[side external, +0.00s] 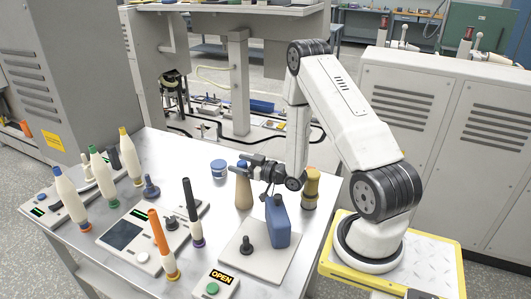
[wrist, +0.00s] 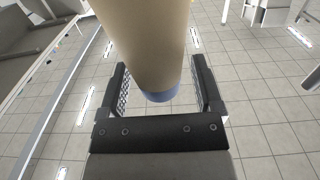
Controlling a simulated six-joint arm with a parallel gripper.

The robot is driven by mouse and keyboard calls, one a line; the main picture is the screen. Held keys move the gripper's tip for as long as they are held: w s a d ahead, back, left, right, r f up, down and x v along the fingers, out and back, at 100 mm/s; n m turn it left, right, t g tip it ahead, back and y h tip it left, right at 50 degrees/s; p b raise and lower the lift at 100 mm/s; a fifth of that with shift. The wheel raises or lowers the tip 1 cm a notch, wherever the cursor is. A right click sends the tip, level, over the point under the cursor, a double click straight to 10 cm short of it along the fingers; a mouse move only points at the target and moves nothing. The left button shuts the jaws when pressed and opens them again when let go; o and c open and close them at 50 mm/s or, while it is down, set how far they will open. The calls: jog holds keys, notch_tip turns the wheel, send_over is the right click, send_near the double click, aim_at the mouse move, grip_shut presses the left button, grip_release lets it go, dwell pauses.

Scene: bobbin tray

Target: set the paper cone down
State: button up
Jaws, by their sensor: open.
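The paper cone (side external: 243,190) is tan with a blue tip and stands upright on the metal table, left of the blue can. In the wrist view, the cone (wrist: 148,35) with its blue end (wrist: 160,96) lies between the two fingers. My gripper (side external: 246,164) is at the cone's upper part, reaching in from the right. In the wrist view, my gripper (wrist: 158,68) is open, with a visible gap between the cone and each finger. The cone's top is partly hidden by the fingers in the side view.
A blue can (side external: 278,222) and a dark knob (side external: 246,245) are on a pale plate close in front. A yellow-brown bottle (side external: 310,188) stands to the right, a blue-lidded jar (side external: 218,168) to the left. Dark (side external: 192,213) and orange (side external: 162,245) spindles stand further left.

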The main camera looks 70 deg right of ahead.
jog(key=shift+s, duration=0.7)
jog(key=shift+s+r, duration=0.15)
jog(key=shift+r, duration=3.3)
jog(key=shift+w+a+f+g, duration=0.1)
jog(key=shift+w+a+g, duration=0.5)
jog(key=shift+w+a, duration=0.1)
jog(key=a+f+g+h, duration=0.1)
jog(key=a+g, duration=0.6)
jog(key=a, duration=0.1)
jog(key=s+a+r+g+y, duration=0.1)
jog(key=s+a+g, duration=0.6)
jog(key=s+a, duration=0.4)
jog(key=shift+r, duration=0.15)
